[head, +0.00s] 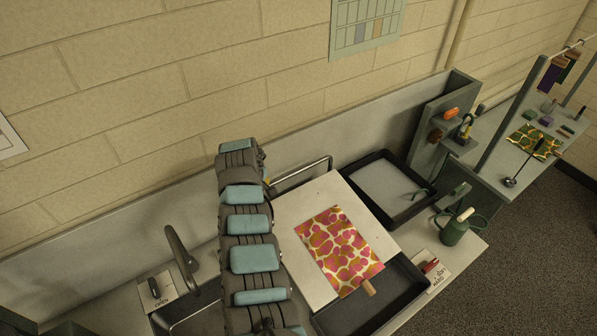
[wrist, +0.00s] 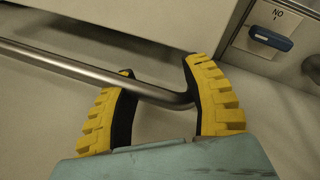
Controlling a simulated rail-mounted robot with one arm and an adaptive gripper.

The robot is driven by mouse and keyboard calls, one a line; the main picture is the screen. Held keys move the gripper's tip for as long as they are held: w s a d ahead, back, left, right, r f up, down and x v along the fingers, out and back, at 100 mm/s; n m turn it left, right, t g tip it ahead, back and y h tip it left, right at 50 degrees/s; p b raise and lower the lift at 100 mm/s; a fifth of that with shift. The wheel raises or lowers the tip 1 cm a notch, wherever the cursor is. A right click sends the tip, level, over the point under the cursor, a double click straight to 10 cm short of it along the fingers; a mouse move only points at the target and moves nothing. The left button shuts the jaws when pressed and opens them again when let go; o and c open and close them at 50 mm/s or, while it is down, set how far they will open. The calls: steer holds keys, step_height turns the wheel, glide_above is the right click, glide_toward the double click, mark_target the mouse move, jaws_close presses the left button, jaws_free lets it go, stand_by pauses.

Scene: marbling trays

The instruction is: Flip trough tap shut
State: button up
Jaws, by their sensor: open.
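My gripper (wrist: 160,70) is open in the wrist view, with its two yellow-and-black fingers either side of the bent end of a metal pipe (wrist: 80,66). A visible space separates the fingers, and the pipe passes across the left one. In the head view the pipe (head: 300,172) stands behind the white board, and my arm hides most of the gripper. A blue lever (wrist: 270,38) sits on a labelled plate at the wrist view's upper right. The head view shows a dark lever (head: 154,288) on a labelled plate and a red lever (head: 431,266) on another. I cannot tell which is the trough tap.
A patterned sheet (head: 325,222) lies on the white board (head: 290,215). A dark tray (head: 350,165) stands behind it and a dark basin (head: 400,290) in front. A curved faucet (head: 180,250) is at left, a green watering can (head: 455,232) at right.

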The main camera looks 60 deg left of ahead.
steer(key=w+m+t+y+p, duration=0.2)
steer(key=w+m+t+y, duration=0.1)
steer(key=w, duration=1.1)
steer(key=shift+d+r+m+y+p, duration=0.3)
steer(key=shift+d+m+y, duration=0.15)
steer(key=shift+m+y, duration=0.4)
